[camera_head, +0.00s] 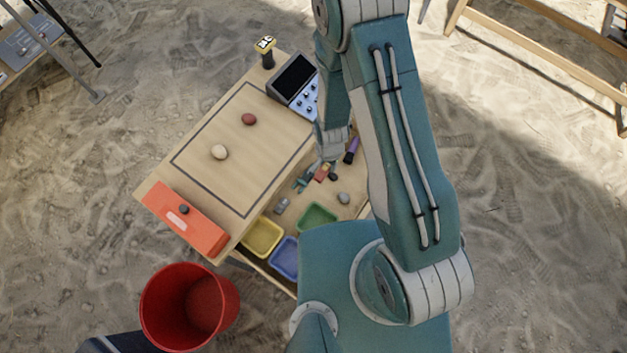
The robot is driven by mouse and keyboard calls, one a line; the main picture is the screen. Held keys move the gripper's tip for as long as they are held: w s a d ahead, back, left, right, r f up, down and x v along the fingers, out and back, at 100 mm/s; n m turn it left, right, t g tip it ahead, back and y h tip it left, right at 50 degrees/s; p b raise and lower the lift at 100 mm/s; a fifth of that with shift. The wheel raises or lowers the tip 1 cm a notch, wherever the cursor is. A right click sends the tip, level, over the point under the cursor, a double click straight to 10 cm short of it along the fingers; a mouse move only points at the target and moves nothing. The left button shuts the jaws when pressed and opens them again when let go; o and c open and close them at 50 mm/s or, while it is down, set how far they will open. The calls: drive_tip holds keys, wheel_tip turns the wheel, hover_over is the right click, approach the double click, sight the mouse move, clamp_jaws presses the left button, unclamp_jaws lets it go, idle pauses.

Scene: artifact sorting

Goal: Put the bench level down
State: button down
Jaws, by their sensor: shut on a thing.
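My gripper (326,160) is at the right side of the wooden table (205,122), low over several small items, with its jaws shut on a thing. The held piece is small and partly hidden by the fingers, and I take it to be the bench level. A small red and yellow piece (322,173) shows just below the fingertips. I cannot tell whether it is part of the held thing or lies on the table. A teal piece (301,185) lies to its lower left and a purple one (352,150) to its right.
A dark-outlined area on the table holds a red stone (249,119) and a pale stone (219,152). A red bucket (157,313) stands on the sand.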

drive_tip(key=shift+s+d, duration=0.15)
drive_tip(key=shift+s, duration=0.25)
drive_tip(key=w+d+f, duration=0.1)
drive_tip(key=d+f, duration=0.2)
drive_tip(key=d, duration=0.1)
drive_tip(key=w+d+f, duration=0.1)
drive_tip(key=d+f, duration=0.1)
drive_tip(key=d, duration=0.2)
drive_tip(key=w+d+f, duration=0.2)
drive_tip(key=d+f, duration=0.1)
drive_tip(key=d, duration=0.1)
drive_tip(key=shift+d+f, duration=0.2)
drive_tip(key=shift+f, duration=0.15)
drive_tip(key=shift+d+f, duration=0.1)
drive_tip(key=shift+f, duration=0.1)
wheel_tip(320, 180, down, 4)
drive_tip(key=shift+w+d+r, duration=0.1)
drive_tip(key=shift+d, duration=0.2)
